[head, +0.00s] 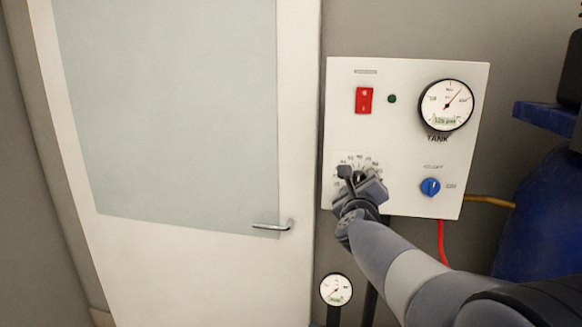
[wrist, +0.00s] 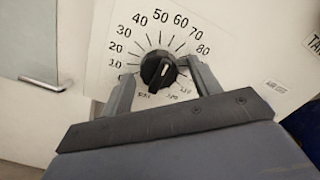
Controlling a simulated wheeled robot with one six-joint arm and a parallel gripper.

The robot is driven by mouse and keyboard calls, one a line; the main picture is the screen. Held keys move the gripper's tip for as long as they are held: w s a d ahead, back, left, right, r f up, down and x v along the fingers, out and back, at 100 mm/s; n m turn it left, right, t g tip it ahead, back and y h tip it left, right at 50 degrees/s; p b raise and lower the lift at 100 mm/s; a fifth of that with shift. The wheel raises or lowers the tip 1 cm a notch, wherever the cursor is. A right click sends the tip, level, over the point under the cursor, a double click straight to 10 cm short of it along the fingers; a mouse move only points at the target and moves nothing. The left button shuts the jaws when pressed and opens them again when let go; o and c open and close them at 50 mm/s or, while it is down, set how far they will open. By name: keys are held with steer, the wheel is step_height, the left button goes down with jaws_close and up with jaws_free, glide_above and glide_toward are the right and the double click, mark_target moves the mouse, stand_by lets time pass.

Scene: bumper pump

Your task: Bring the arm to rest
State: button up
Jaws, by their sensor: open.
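My gripper (wrist: 160,95) is open in the wrist view, with one finger on each side of a black dial knob (wrist: 158,69). A gap shows between the knob and the left finger; the right finger is close to it, and I cannot tell whether it touches. In the head view my arm reaches in from the lower right and my gripper (head: 355,178) is at the lower left of the white control panel (head: 400,150), covering most of the dial.
The panel carries a red switch (head: 364,101), a dark green lamp (head: 392,99), a tank gauge (head: 446,105) and a blue knob (head: 430,187). A door with a handle (head: 275,226) is at left. A blue tank (head: 540,225) stands at right. A small gauge (head: 336,289) is below.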

steer(key=m, duration=0.5)
steer(key=shift+a+p, duration=0.1)
steer(key=shift+p, duration=0.3)
steer(key=shift+m, duration=0.3)
steer(key=shift+f, duration=0.15)
